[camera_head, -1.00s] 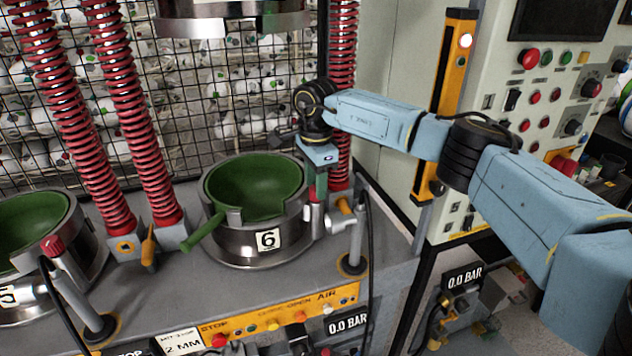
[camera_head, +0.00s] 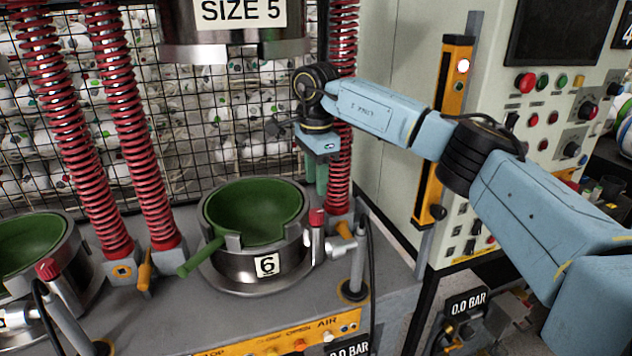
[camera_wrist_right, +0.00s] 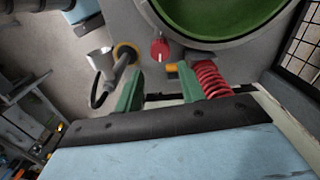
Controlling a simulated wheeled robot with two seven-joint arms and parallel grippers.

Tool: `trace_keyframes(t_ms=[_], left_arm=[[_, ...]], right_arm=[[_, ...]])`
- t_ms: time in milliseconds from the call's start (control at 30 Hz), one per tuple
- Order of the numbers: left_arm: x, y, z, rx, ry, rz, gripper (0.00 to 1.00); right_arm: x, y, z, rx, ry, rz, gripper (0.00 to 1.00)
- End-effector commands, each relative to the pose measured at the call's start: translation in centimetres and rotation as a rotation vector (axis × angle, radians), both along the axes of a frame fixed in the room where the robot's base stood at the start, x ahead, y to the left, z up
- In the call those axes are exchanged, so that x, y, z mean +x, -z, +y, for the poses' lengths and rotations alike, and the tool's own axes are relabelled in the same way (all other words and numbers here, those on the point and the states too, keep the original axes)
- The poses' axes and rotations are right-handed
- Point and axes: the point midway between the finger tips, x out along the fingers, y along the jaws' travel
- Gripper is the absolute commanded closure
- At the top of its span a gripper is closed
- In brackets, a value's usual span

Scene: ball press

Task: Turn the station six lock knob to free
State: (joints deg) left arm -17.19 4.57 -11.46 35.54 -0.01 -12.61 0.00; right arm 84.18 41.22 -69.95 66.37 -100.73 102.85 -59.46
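The station six lock knob (camera_head: 317,217) is a small red knob at the right rim of the station six mould (camera_head: 225,265), a steel pot with a green bowl inside. My right gripper (camera_head: 316,178) is above and slightly behind the knob, its green fingers pointing down. In the right wrist view the knob (camera_wrist_right: 159,48) shows a pale mark and lies ahead of the gap between my spread fingers (camera_wrist_right: 160,88). Nothing is between them and they are apart from the knob. The label or lock setting cannot be read. My left gripper is not in view.
A metal post with a hose (camera_head: 356,262) stands right of the knob. A red spring column (camera_head: 338,150) rises close behind my gripper. The upper press head (camera_head: 235,45) hangs above the mould. Another mould with its own red knob (camera_head: 48,269) is at the left.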

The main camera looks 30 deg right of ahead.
Motion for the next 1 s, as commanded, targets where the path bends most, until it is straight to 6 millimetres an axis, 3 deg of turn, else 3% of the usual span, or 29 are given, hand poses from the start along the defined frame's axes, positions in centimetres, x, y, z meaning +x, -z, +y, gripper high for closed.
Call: trace_keyframes(t_ms=[67, 167, 267, 700, 833, 1000], left_arm=[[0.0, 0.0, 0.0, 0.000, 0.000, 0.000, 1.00], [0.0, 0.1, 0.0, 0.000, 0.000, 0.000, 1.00], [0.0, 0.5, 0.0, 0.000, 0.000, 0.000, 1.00], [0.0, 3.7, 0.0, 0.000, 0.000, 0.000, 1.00], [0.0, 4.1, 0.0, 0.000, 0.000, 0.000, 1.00], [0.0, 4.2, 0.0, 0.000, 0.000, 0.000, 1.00]], right_arm=[[0.0, 0.0, 0.0, 0.000, 0.000, 0.000, 0.59], [0.0, 0.1, 0.0, 0.000, 0.017, 0.000, 0.48], [0.0, 0.2, 0.0, 0.000, 0.101, 0.000, 0.48], [0.1, 1.2, -0.1, 0.002, 1.060, 0.001, 0.48], [0.1, 1.2, -0.1, 0.002, 1.245, 0.001, 0.48], [0.0, 1.5, -0.1, 0.001, 1.344, 0.002, 0.48]])
